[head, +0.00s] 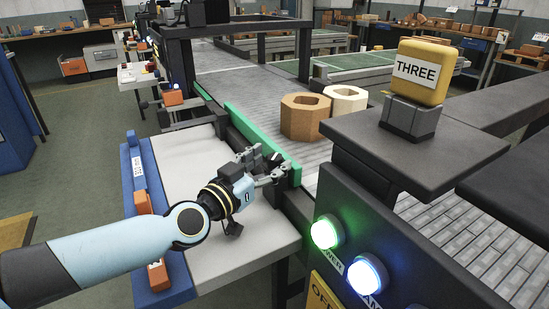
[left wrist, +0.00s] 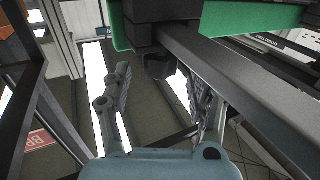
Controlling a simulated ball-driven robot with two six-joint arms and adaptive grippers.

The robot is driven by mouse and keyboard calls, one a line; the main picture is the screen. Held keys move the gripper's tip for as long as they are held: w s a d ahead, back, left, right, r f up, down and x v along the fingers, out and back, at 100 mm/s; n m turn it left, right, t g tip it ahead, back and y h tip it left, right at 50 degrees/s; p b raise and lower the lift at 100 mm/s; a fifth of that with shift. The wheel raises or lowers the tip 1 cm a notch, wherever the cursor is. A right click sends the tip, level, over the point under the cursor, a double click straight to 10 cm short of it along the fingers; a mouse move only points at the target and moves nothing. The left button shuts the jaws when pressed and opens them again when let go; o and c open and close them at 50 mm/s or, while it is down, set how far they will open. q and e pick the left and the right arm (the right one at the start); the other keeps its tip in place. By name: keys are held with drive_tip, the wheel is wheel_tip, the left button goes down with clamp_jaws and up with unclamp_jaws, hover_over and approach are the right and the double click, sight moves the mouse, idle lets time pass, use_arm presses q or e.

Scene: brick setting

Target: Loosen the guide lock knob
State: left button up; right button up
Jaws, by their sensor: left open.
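The green guide rail (head: 238,132) runs along the near-left edge of the conveyor. In the left wrist view the green rail (left wrist: 255,17) crosses the top, with a black clamp block (left wrist: 165,12) on it. A small dark knob-like part (left wrist: 160,66) sits below the block; it looks like the guide lock knob, but its shape is unclear. My left gripper (head: 268,164) is open at the rail's near end. In the left wrist view its fingers (left wrist: 155,78) are spread to either side of the dark part. I cannot tell whether they touch it. My right gripper is not in view.
A white side table (head: 186,170) lies under my left arm, with a blue rack (head: 150,190) at its left. Brown (head: 304,117) and cream (head: 346,99) hexagonal rings sit on the conveyor. A yellow "THREE" block (head: 422,70) and a lit button panel (head: 345,250) stand right.

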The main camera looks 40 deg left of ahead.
use_arm(q)
drive_tip(key=shift+w+a, duration=0.15)
drive_tip(key=shift+w, duration=0.95)
clamp_jaws()
drive_tip(key=n+g+y+p, duration=0.1)
drive_tip(key=y+p, duration=0.1)
drive_tip(key=p, duration=0.1)
drive_tip(key=n+y+p, duration=0.2)
drive_tip(key=p, duration=0.1)
drive_tip(key=n+g+y+p, duration=0.1)
drive_tip(key=y+p, duration=0.1)
drive_tip(key=p, duration=0.2)
drive_tip(key=shift+w+r+n+g+y, duration=0.15)
drive_tip(key=shift+r+n+g+y, duration=0.15)
drive_tip(key=shift+r+y, duration=0.1)
drive_tip(key=n+g+y, duration=0.1)
drive_tip(key=n+g+y+p, duration=0.1)
drive_tip(key=shift+f+y, duration=0.3)
drive_tip(key=shift+f+n+g+y, duration=0.1)
drive_tip(key=shift+n+g+y, duration=1.1)
drive_tip(key=shift+g, duration=0.1)
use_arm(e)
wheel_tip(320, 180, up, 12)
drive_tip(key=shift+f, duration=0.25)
use_arm(q)
drive_tip(key=shift+g, duration=0.3)
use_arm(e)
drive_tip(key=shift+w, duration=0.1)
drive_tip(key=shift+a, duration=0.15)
